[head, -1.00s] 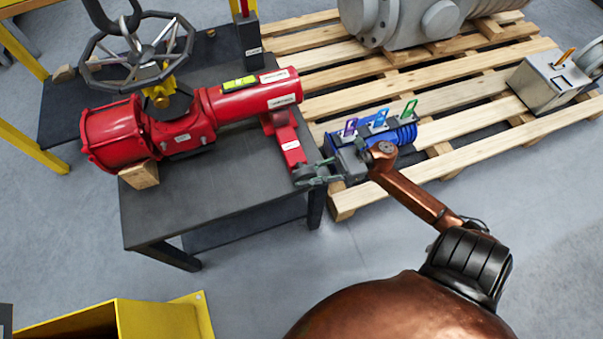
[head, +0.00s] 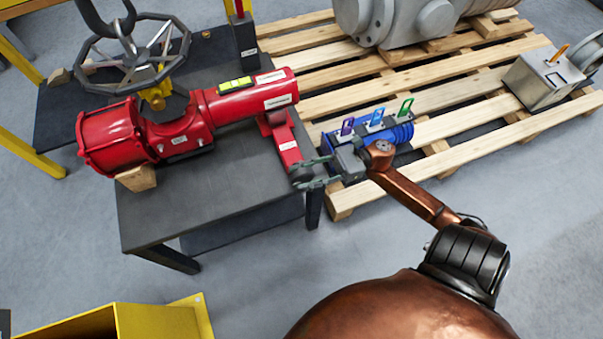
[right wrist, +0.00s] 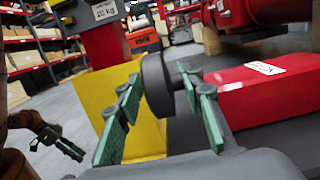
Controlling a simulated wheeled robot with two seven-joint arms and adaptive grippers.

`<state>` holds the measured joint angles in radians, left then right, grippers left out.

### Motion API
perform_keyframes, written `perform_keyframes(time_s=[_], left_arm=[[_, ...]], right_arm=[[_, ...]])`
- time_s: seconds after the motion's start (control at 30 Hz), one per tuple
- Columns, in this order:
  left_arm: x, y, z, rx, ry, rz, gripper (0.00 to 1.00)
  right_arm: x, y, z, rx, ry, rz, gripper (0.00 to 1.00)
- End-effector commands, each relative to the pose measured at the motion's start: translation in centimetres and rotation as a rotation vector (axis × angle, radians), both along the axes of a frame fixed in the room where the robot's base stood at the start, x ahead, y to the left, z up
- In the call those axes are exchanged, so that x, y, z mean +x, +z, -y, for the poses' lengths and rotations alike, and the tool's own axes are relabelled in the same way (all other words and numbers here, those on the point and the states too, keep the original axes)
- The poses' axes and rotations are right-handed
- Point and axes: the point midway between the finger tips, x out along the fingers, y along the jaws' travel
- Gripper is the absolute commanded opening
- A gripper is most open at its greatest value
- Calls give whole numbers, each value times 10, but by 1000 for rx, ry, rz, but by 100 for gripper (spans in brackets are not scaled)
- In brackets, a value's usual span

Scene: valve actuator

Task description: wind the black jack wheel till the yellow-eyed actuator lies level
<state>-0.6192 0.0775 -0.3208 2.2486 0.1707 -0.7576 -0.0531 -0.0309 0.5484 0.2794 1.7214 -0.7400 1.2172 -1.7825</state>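The red actuator (head: 108,132) lies on the dark table, its yellow eye (head: 157,97) under a large grey handwheel. A yellow-green level (head: 236,84) sits on its tube. I cannot read whether the actuator is level. The black jack wheel (head: 301,174) is at the near end of the red jack (head: 283,140). My right gripper (head: 322,171) is open around the wheel. In the right wrist view the wheel (right wrist: 157,84) stands between the right gripper's green-padded fingers (right wrist: 160,108), with gaps showing. My left gripper (right wrist: 60,142) shows small at the left there, its opening unclear.
A wooden block (head: 137,178) is under the actuator's left end. A dark hook (head: 122,25) hangs over the grey handwheel (head: 178,50). A blue holder (head: 395,133) with coloured tags is beside my right wrist. A pallet (head: 460,130) stands right of the table.

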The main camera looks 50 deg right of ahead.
Motion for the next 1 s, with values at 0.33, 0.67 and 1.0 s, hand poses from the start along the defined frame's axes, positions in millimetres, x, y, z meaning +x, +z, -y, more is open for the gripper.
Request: perform_keyframes(time_s=[0.33, 0.67, 1.0], left_arm=[[0, 0, 0, 0, 1, 0, 40], [0, 0, 0, 0, 1, 0, 40], [0, 0, 0, 0, 1, 0, 40]], right_arm=[[-31, -10, 52, -2, -3, -4, 35], [-57, -16, 94, -1, -1, -1, 35], [-60, -17, 99, 0, 0, 1, 35]])
